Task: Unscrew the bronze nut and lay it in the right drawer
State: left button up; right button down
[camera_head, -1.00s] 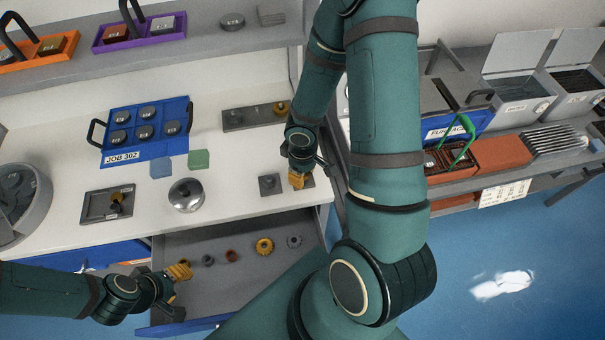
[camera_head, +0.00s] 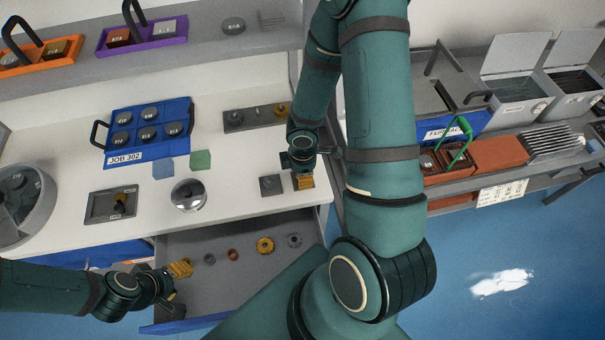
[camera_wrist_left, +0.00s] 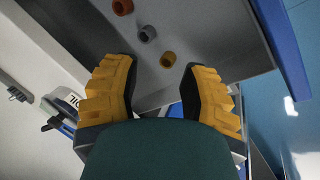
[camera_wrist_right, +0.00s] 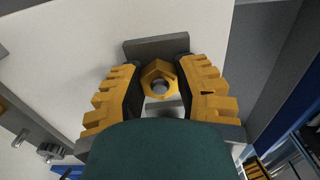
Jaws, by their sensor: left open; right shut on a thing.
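The bronze hex nut (camera_wrist_right: 158,78) sits around a grey stud on a small block (camera_wrist_right: 150,46), seen in the right wrist view. My right gripper (camera_head: 304,183) is at the counter's front right and is shut on the nut, with one finger on each side. In the head view the fingers hide the nut. The right drawer (camera_head: 215,285) is pulled open below the counter, with several small parts on its floor. My left gripper (camera_head: 180,268) is open and empty over the drawer's left side. The drawer floor shows between its fingers in the left wrist view.
In the drawer lie a gold ring (camera_head: 265,245), a grey toothed ring (camera_head: 294,240), a reddish nut (camera_head: 233,254) and a dark nut (camera_head: 209,258). A grey block (camera_head: 270,185) stands left of my right gripper. The drawer's front middle is clear.

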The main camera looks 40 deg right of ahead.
jog(key=shift+r+p, duration=1.5)
jog(key=shift+r, duration=0.25)
